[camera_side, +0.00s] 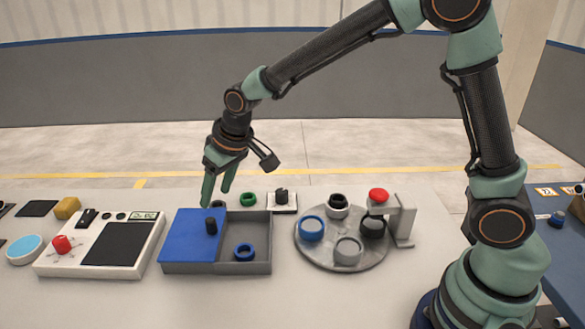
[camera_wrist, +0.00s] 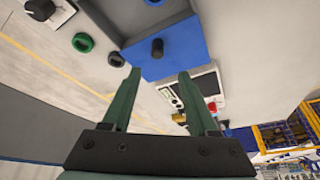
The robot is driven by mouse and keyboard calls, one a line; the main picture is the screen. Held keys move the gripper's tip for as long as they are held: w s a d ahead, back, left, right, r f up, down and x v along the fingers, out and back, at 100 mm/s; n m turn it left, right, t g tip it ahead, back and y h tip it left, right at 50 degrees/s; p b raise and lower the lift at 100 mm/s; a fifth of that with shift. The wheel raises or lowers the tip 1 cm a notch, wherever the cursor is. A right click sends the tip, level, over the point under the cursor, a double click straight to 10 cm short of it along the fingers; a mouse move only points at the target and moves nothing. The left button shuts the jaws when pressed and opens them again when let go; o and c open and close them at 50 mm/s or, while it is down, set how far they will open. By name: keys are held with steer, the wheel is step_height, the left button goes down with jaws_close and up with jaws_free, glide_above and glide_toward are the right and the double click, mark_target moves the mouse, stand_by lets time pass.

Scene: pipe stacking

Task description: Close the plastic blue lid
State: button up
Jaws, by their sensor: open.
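The blue lid (camera_side: 187,243) lies over the left part of a grey open-topped box (camera_side: 262,265), leaving the right part uncovered. A black knob (camera_side: 211,226) stands on the lid near its right edge. The lid (camera_wrist: 190,45) and the knob (camera_wrist: 157,48) also show in the wrist view. My gripper (camera_side: 216,194) is open and empty, above and behind the lid, with its fingers pointing down. In the wrist view its fingertips (camera_wrist: 160,73) are spread apart, with the knob beyond the gap between them and not touched.
A blue ring (camera_side: 244,252) sits in the box's uncovered part. Behind the box are a green ring (camera_side: 248,198) and a black knob on a white base (camera_side: 282,200). A grey turntable (camera_side: 345,262) with several rings stands right; a white panel (camera_side: 105,245) stands left.

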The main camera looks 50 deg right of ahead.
mark_target(210, 220)
steer(key=x, duration=1)
steer(key=shift+w+d+f, duration=0.1)
steer(key=shift+w+f, duration=0.15)
steer(key=shift+f, duration=0.1)
jaws_close()
stand_by(1.0)
